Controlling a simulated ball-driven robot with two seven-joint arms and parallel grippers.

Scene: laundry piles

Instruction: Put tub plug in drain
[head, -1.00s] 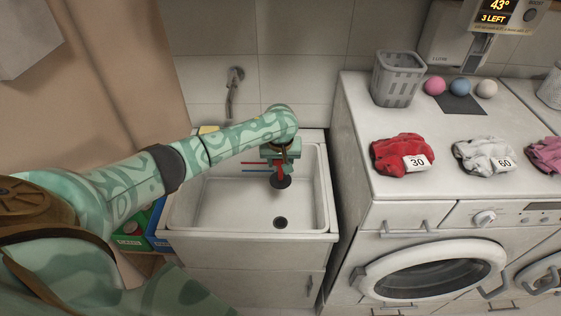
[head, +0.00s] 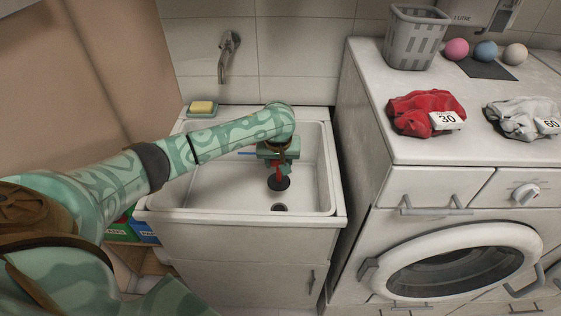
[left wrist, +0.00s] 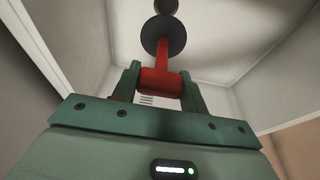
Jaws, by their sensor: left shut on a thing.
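The tub plug, a dark disc with a red handle, shows in the head view (head: 279,183) and in the left wrist view (left wrist: 163,36). My left gripper (head: 277,163) is shut on the red handle; its green fingers also show in the left wrist view (left wrist: 160,84). The plug hangs inside the white tub (head: 185,214), above its floor. The dark round drain (head: 279,207) lies in the tub floor, just nearer than the plug in the head view. In the left wrist view the drain (left wrist: 166,6) shows beyond the disc. My right gripper is in no frame.
A wall tap (head: 229,56) is behind the tub. A yellow soap on a green dish (head: 202,108) sits on the back left rim. A washing machine (head: 455,270) stands to the right, with a red garment (head: 412,106) and a grey basket (head: 413,38) on top.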

